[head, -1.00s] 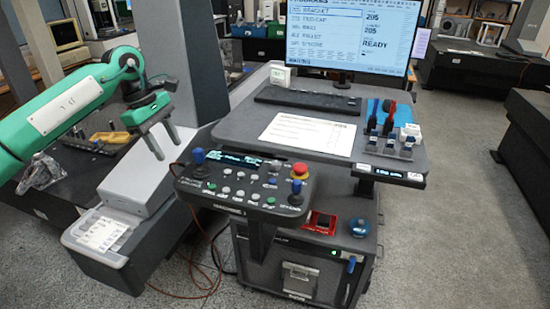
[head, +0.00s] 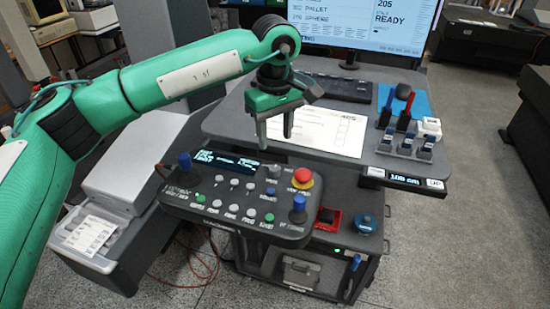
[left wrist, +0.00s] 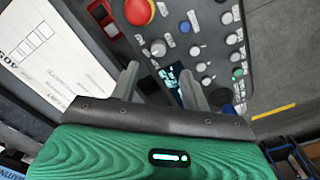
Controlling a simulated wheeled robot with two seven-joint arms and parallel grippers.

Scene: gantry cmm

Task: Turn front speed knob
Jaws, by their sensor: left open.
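The dark control panel (head: 238,215) carries a small lit display, several round buttons and knobs, two blue-topped joysticks (head: 298,207) and a red mushroom button (head: 302,176). A grey knob (head: 274,170) sits between the display and the red button; it also shows in the left wrist view (left wrist: 158,47), just ahead of my fingertips. The labels are too small to tell which knob is the front speed knob. My left gripper (head: 275,140) is open and empty, above the panel's back edge, apart from the knobs. My right gripper is not in view.
The desk (head: 230,122) behind the panel holds a white sheet (head: 318,133), a keyboard (head: 337,88) and a rack of blue and red handled tools (head: 407,140). A monitor (head: 375,30) stands behind. A red box (head: 328,220) sits low, right of the panel.

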